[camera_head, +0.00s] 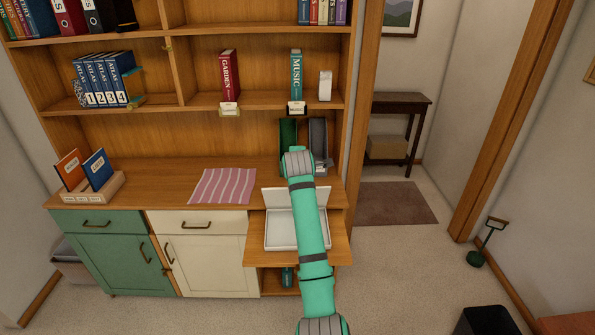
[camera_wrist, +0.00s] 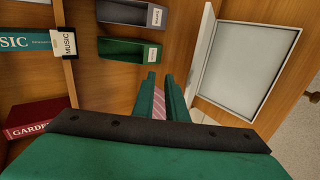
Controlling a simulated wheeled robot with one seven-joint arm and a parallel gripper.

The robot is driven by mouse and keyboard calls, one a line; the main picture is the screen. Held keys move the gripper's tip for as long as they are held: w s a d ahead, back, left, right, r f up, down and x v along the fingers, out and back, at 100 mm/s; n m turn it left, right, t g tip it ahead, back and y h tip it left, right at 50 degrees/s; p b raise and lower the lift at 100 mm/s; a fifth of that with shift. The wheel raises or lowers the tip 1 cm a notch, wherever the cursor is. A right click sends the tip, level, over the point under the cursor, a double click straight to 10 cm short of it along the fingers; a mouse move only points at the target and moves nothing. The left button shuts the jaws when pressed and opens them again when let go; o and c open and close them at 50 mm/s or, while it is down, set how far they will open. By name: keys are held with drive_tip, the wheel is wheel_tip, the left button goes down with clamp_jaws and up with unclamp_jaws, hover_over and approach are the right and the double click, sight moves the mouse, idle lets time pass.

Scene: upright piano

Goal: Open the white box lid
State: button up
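The white box (camera_head: 270,242) sits on a pulled-out wooden shelf, and its pale inside shows. Its lid (camera_head: 273,197) stands up, roughly upright, along the back edge. In the wrist view the open box (camera_wrist: 240,70) is at the right, and the lid (camera_wrist: 204,45) is seen nearly edge-on at its left side. My gripper (camera_wrist: 161,77) is empty, with a gap between its two green fingers. The right finger is close to the lid; I cannot tell whether they touch. In the head view my arm covers the gripper and part of the box and lid.
A green holder (camera_wrist: 135,50) and a grey holder (camera_wrist: 133,14) stand on the counter behind the box. A pink striped mat (camera_head: 222,186) lies left of it. A book rack (camera_head: 92,190) is farther left. Shelves with books are above; the counter between rack and mat is clear.

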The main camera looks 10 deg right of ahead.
drive_tip(key=v, duration=0.4)
drive_tip(key=shift+s+r, duration=0.2)
drive_tip(key=shift+s, duration=0.1)
drive_tip(key=shift+a+f, duration=0.1)
